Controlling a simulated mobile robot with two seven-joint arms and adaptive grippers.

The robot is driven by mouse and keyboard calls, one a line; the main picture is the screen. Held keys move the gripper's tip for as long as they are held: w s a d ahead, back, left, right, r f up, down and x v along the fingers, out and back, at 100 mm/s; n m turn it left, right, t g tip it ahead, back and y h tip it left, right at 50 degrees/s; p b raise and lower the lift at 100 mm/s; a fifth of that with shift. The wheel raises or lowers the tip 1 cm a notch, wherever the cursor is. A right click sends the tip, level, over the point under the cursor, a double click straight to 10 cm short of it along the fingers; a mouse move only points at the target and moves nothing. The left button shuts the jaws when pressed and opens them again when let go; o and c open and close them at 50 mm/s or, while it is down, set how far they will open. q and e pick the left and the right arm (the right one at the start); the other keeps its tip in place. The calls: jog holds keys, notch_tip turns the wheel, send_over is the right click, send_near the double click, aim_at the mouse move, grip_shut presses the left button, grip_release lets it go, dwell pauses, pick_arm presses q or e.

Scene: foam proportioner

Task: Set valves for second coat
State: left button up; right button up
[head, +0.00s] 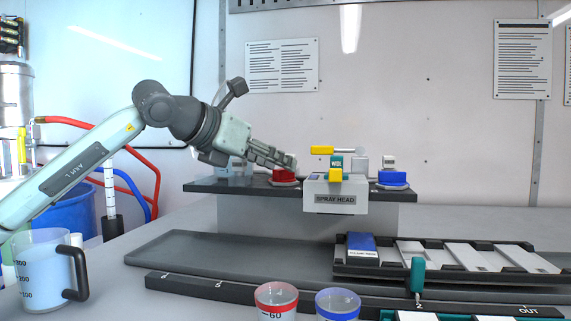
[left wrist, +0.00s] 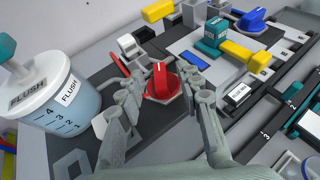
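The red knob (head: 284,179) sits at the left of the dark valve shelf. It also shows in the left wrist view (left wrist: 161,84), with a pale mark on its ridge. My left gripper (head: 290,162) is over it; in the left wrist view its fingers (left wrist: 167,64) are spread either side of the knob, with gaps visible. The blue knob (head: 393,178) is at the shelf's right. Another yellow handle (head: 322,150) is behind. My right gripper is not visible.
A FLUSH container (left wrist: 62,105) stands left of the gripper in the left wrist view. A measuring jug (head: 42,270) and two cups, red-rimmed (head: 275,302) and blue-rimmed (head: 337,303), are in front. A black rack (head: 345,268) holds a blue piece and pale cards.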

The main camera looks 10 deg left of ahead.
pick_arm(q)
jog(key=shift+x, duration=1.8)
jog(key=shift+c, duration=0.4)
grip_shut()
